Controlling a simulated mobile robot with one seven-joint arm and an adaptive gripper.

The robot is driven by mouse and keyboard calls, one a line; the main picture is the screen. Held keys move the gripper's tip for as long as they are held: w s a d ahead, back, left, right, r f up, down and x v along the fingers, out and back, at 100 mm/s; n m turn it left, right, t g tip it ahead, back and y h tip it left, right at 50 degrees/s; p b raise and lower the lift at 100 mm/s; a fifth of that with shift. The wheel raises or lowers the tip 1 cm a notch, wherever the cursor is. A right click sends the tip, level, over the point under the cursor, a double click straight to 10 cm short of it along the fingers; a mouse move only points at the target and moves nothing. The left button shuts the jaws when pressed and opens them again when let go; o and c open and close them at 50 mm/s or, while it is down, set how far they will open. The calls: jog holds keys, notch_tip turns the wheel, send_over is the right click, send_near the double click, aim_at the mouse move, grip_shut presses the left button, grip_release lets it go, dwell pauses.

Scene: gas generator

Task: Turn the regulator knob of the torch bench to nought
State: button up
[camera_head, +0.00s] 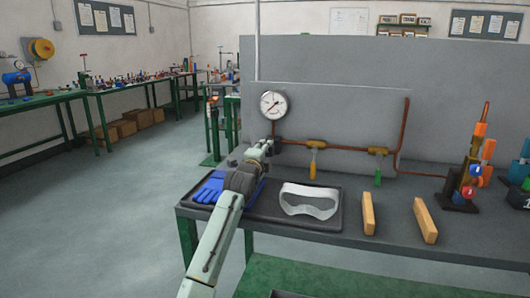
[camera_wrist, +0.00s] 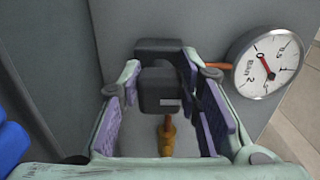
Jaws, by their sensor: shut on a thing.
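The regulator knob (camera_wrist: 160,92) is a dark, blocky piece in the wrist view, with a brass stem (camera_wrist: 167,135) below it. My gripper (camera_wrist: 162,75) has its two purple-padded fingers on either side of the knob and is shut on it. In the head view my gripper (camera_head: 262,148) is at the left end of the torch bench's pipework, just below the round gauge (camera_head: 273,104). My gripper hides the knob there. The white-faced gauge also shows at the right of the wrist view (camera_wrist: 268,62), with a dark red needle. Its exact reading is too small to tell.
A copper pipe with a yellow-handled valve (camera_head: 313,160) and a green-handled valve (camera_head: 378,167) runs right along the grey panel. Torches (camera_head: 468,172) stand at the right.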

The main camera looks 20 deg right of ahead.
jog(key=o, duration=1.2)
jog(key=shift+c, duration=0.2)
jog(key=v, duration=1.2)
